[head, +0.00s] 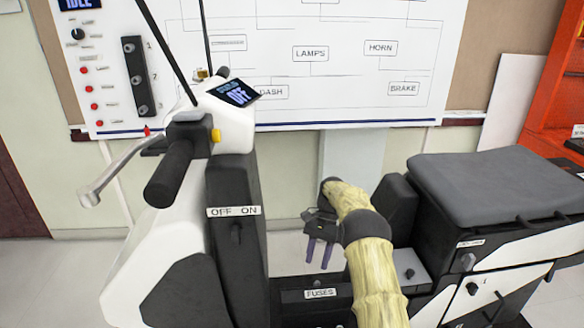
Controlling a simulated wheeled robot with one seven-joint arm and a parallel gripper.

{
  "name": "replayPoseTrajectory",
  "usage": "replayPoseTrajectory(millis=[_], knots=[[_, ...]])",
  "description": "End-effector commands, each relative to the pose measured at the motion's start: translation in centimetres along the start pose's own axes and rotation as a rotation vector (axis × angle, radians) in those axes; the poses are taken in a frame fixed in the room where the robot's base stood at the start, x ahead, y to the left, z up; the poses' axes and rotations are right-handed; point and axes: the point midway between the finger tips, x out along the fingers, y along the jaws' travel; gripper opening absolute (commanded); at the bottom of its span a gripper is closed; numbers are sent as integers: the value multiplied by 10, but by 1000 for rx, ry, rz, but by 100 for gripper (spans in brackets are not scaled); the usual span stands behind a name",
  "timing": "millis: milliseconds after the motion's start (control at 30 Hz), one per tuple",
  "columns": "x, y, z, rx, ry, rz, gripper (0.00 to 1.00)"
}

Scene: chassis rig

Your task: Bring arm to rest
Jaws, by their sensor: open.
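My gripper (320,253) is at the end of my pale yellow arm, which reaches up from the lower right of the middle. Its two thin purple-grey fingers point down and stand a little apart, with nothing between them. It hangs above the scooter's floor area, behind the FUSES label (320,293) in the picture. The arm hides part of the scooter's middle and seat base.
The grey seat (490,185) is at right. A wiring board (330,60) stands behind. An orange shelf (560,95) is far right.

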Motion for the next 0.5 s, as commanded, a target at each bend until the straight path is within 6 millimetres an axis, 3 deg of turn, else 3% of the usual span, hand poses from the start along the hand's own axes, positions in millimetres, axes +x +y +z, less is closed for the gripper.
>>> replayPoseTrajectory(millis=[500], knots=[[-21, 28, 36, -158, 191, -54, 40]])
